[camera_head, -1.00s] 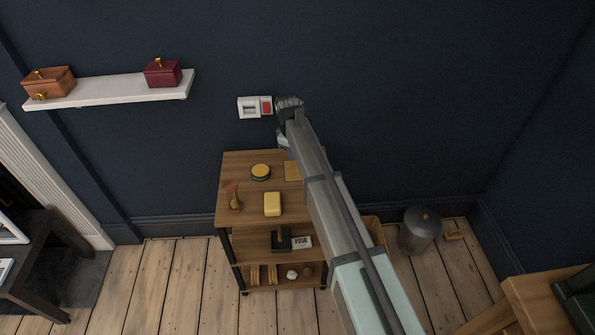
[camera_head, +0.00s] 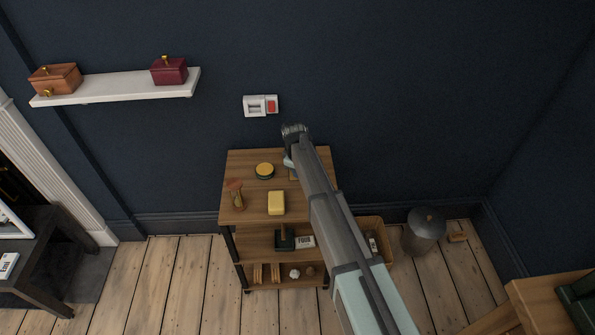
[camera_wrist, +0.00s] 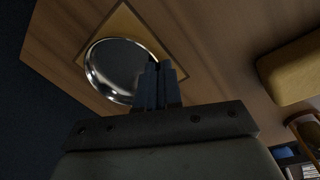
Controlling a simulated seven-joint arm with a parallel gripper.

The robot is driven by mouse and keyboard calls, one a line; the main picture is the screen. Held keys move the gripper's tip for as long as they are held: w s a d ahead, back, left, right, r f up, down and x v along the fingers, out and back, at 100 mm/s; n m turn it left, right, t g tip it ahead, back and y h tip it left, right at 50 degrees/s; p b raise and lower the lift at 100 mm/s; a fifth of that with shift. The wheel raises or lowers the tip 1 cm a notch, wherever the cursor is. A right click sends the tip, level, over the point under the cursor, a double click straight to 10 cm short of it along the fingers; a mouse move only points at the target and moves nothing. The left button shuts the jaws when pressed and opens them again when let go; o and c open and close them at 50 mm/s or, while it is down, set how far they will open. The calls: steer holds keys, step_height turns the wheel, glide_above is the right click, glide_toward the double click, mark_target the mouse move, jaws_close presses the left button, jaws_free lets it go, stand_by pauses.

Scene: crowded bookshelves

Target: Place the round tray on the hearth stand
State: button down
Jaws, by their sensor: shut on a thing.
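The round tray (camera_wrist: 97,82) is silver, shiny and dished. In the wrist view it lies over a yellow square mat (camera_wrist: 124,22) on the wooden top of a shelf unit. My gripper (camera_wrist: 155,68) is shut on the tray's near right rim. I cannot tell whether the tray touches the mat or is just above it. A dark low table (camera_head: 38,279) by the white fireplace surround at far left looks like the hearth stand.
A framed item and a book (camera_head: 7,266) are on the dark table. A white wall shelf (camera_head: 120,86) bears two boxes.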

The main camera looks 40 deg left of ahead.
steer(key=shift+f, duration=0.1)
steer(key=c, duration=1.3)
jaws_free()
step_height(320, 180, up, 12)
steer(key=s, duration=0.1)
steer(key=shift+s+d, duration=0.15)
steer(key=shift+s, duration=0.05)
